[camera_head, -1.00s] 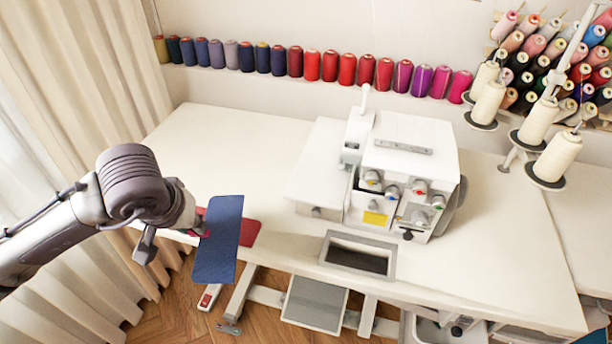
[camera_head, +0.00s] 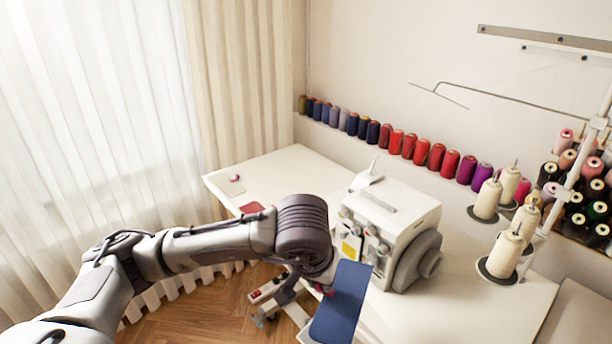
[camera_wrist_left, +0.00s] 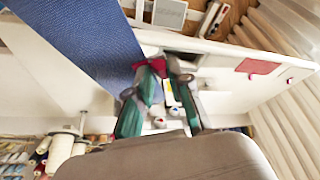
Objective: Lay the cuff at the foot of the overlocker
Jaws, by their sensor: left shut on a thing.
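A flat, dark blue cuff (camera_head: 342,302) hangs tilted in my left gripper (camera_head: 323,290), in front of the overlocker. It also shows large at the upper left of the left wrist view (camera_wrist_left: 80,42). There the left gripper (camera_wrist_left: 160,68) is shut at the cuff's end, with a bit of red between its fingertips. The white overlocker (camera_head: 408,215) stands on the table to the right of the gripper. The cuff and arm hide part of the table at its front; I cannot tell how high the cuff is. My right gripper is not in view.
The white table (camera_head: 285,170) has free room left of the overlocker. A red cloth piece (camera_head: 251,207) and a small pinkish-red object (camera_head: 235,178) lie there. Cream thread cones (camera_head: 506,250) stand right of the overlocker. Colored spools (camera_head: 395,142) line the back wall.

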